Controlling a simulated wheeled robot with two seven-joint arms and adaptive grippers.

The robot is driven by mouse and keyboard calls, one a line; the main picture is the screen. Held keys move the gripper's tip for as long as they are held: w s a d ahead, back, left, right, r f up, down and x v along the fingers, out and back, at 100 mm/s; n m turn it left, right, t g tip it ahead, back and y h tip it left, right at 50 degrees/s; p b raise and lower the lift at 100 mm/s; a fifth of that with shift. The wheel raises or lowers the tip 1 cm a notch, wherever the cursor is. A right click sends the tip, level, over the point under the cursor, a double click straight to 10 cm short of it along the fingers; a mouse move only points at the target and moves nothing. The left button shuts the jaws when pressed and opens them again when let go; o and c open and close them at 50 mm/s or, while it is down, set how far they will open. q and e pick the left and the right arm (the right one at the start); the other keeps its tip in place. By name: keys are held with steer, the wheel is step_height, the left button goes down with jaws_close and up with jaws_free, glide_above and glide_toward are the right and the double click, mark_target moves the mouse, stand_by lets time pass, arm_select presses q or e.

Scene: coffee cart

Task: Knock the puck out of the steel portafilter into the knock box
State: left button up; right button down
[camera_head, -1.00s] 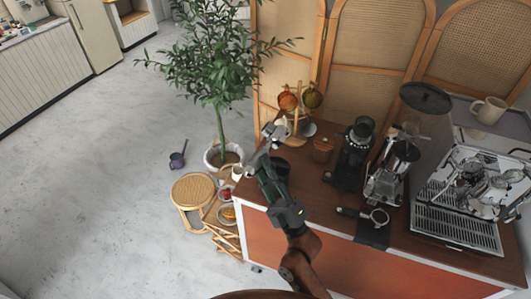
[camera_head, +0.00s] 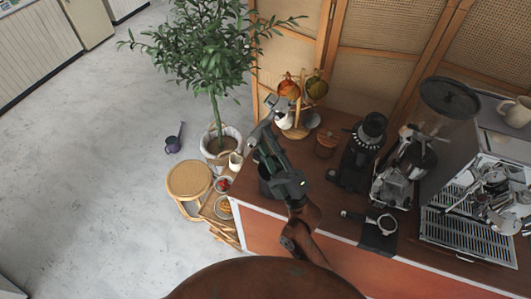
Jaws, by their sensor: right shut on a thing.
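My right gripper (camera_head: 264,140) is above the left end of the wooden counter (camera_head: 333,212). It is shut on the steel portafilter (camera_head: 276,102), whose metal head shows beyond the fingers; the jaws hide the handle. I cannot tell whether a puck is in its basket. A dark round container, apparently the knock box (camera_head: 264,187), stands on the counter below the gripper and is partly hidden by it. The portafilter is held above and apart from it. My left gripper is not in view.
Another portafilter (camera_head: 386,223) lies on a dark mat (camera_head: 378,241). A black grinder (camera_head: 366,150), a second grinder (camera_head: 392,187) and the espresso machine (camera_head: 470,226) stand to the right. A mug stand (camera_head: 297,130) is just behind the gripper. A stool (camera_head: 188,179) and potted tree (camera_head: 215,100) are left.

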arm_select(q)
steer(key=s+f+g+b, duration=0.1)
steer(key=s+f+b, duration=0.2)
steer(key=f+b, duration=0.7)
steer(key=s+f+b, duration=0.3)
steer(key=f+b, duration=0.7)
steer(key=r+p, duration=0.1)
steer(key=p, duration=0.1)
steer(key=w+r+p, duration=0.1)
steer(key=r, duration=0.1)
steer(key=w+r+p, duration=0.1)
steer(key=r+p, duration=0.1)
steer(key=shift+p, duration=0.3)
